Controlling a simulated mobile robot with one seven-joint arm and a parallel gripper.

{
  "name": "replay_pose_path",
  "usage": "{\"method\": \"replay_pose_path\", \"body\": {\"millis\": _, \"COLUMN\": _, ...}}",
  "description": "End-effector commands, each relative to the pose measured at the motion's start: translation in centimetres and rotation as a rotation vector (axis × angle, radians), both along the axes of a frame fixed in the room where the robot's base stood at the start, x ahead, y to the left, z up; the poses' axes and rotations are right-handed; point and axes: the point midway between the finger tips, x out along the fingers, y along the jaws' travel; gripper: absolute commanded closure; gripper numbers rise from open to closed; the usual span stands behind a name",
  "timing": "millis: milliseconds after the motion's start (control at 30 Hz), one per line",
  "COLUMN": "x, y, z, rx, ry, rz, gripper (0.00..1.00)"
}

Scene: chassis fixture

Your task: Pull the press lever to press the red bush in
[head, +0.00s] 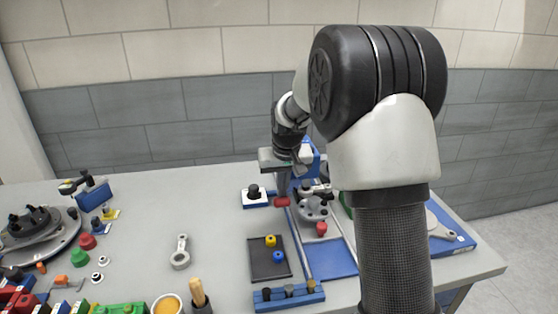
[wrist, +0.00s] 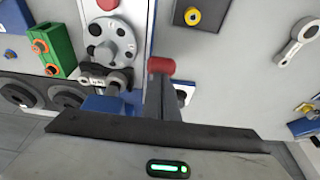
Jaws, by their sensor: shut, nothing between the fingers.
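My gripper (head: 284,188) is shut and empty, pointing down at the blue press (head: 311,158) in the head view. A red cylindrical grip (head: 282,202), which looks like the press lever's handle, is at the fingertips. In the wrist view the red grip (wrist: 160,65) lies just beyond the dark shut fingers (wrist: 163,95); I cannot tell whether they touch it. A red round piece (head: 321,229), apparently the bush, stands at the front of the grey round fixture (head: 312,207); it also shows at the wrist view's top edge (wrist: 107,4). The press is mostly hidden behind my arm and gripper.
A dark tray (head: 258,268) with yellow and blue bushes lies in front. A white block with a black knob (head: 254,193) is left of the press. A grey link (head: 181,254) lies further left, with bare table around it. My arm hides much of the right side.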

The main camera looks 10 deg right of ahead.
Motion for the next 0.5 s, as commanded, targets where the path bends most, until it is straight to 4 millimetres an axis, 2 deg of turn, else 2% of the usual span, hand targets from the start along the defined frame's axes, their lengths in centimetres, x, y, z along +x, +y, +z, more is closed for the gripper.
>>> {"method": "replay_pose_path", "body": {"millis": 500, "x": -1.0, "y": 0.0, "z": 5.3, "rx": 0.0, "ry": 0.002, "rz": 0.0, "gripper": 1.0}}
